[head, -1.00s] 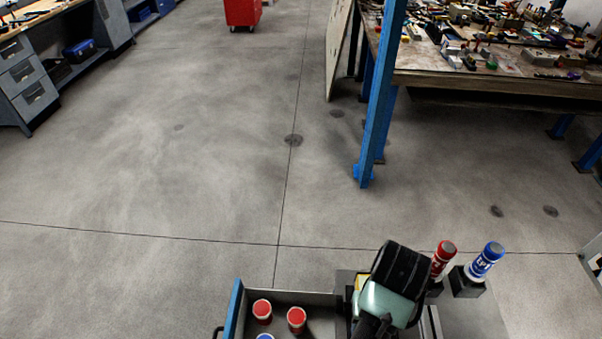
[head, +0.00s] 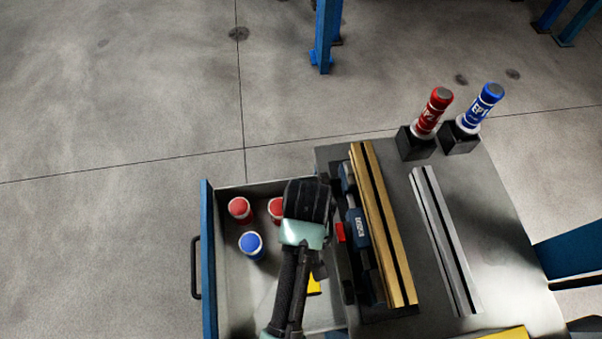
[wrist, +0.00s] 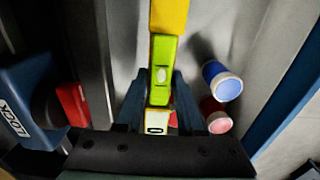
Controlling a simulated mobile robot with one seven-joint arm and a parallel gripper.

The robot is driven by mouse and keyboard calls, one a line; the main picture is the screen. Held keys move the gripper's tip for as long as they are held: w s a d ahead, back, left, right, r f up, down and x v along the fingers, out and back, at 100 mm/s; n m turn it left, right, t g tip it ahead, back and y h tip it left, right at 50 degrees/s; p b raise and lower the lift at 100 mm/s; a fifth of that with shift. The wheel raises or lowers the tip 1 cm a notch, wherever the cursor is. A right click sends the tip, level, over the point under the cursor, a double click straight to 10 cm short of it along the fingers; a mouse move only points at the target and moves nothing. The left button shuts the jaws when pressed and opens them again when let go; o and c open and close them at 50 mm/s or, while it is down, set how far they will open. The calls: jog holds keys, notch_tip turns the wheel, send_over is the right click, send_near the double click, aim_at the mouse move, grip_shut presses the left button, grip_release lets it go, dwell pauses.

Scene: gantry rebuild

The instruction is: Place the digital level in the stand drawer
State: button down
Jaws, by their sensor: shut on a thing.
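The digital level (wrist: 160,90) is a long yellow and green bar with a pale vial and a small display at its near end. My gripper (wrist: 160,102) is shut on it, one dark finger on each side. In the head view a yellow bit of the level (head: 314,286) shows beside my wrist. The stand drawer (head: 207,262) is pulled open, with a blue front and grey inside. My gripper and the level are over the right part of the drawer. Whether the level touches the drawer floor I cannot tell. My wrist hides the fingers in the head view.
Two red canisters (head: 240,208) and a blue canister (head: 251,244) stand in the drawer. The stand top (head: 490,210) carries a brass rail (head: 383,225), a grey rail (head: 445,240), a blue clamp (head: 358,228) and two canisters in holders. The near left drawer floor looks clear.

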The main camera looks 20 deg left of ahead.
notch_tip(320, 180, down, 11)
jog(key=shift+r+b, duration=0.1)
jog(key=shift+b, duration=0.4)
jog(key=shift+f, duration=0.2)
jog(key=c, duration=0.5)
grip_release()
jog(key=shift+r, duration=0.1)
notch_tip(320, 180, up, 12)
jog(key=shift+r+p, duration=0.1)
jog(key=shift+p, duration=0.5)
